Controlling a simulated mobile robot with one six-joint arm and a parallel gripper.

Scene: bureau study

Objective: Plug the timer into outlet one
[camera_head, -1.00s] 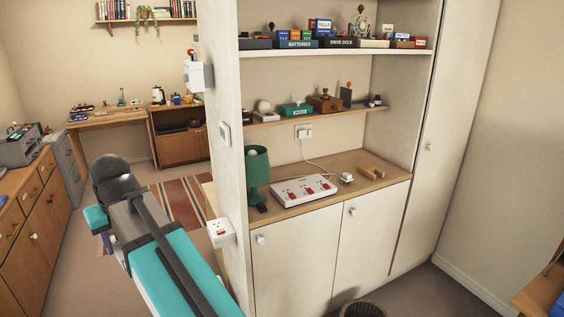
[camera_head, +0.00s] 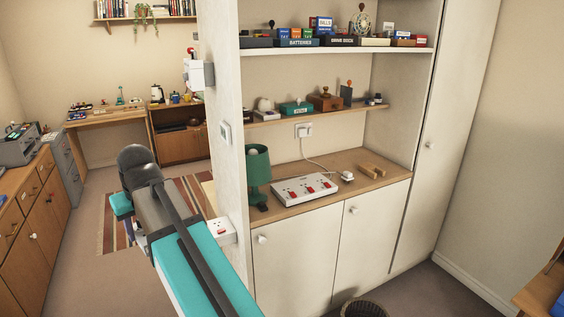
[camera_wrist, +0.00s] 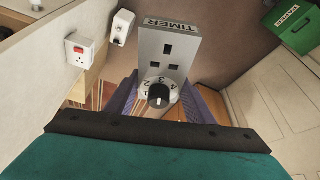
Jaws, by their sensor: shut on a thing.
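The timer (camera_wrist: 168,52) is a grey box with a TIMER label, a socket face and a black dial with numbers; it shows in the wrist view. My gripper (camera_wrist: 157,102) is shut on it, with a finger on either side. In the head view the gripper and timer cannot be made out behind my arm. A white wall outlet with a red switch (camera_wrist: 80,50) is left of the timer in the wrist view, apart from it. It also shows on the partition's end in the head view, where the outlet (camera_head: 221,230) is partly covered by my arm. No outlet number is readable.
A white power strip with red switches (camera_head: 303,188) lies on the cabinet counter (camera_head: 335,165), beside a green lamp (camera_head: 257,168). A white fitting (camera_wrist: 122,27) sits near the wall outlet. A green box (camera_wrist: 297,28) is at the upper right of the wrist view.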

